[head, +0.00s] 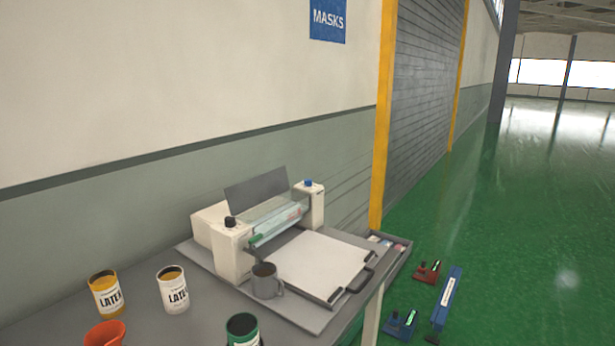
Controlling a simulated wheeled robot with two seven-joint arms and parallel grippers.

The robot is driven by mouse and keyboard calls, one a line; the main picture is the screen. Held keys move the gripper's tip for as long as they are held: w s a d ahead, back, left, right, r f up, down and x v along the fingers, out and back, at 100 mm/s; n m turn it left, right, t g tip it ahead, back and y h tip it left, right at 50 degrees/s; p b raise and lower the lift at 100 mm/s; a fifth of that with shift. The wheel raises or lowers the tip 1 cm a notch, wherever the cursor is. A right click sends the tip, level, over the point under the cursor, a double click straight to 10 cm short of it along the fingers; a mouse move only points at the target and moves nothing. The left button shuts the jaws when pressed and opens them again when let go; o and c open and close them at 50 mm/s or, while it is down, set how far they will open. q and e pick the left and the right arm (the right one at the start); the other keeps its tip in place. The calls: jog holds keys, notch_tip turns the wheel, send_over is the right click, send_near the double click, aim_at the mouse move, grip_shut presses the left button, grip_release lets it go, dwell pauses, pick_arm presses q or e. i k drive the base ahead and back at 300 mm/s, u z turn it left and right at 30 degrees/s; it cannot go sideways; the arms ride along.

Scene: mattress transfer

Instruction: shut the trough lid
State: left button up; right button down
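A white machine (233,257) stands on the grey table against the wall. Between its two end blocks runs a trough-like section (278,222) with a clear, greenish cover or wall and something reddish inside. A flat dark grey panel (256,188), which looks like the lid, stands raised and tilted along the back of this section. The left end block carries a black knob (230,222) and the right one a blue knob (308,183). Neither of my grippers is in view.
A grey mug (266,282) stands by the machine's front left, beside a white board (308,262) with dark handles. Cans (106,293) (173,290) (242,330) and an orange cup (105,333) stand at the table's near left. Red and blue items (447,298) lie on the green floor at right.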

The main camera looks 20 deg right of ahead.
aim_at(243, 196)
jog(key=z, duration=2)
jog(key=i, duration=2.25)
jog(key=u, duration=2.35)
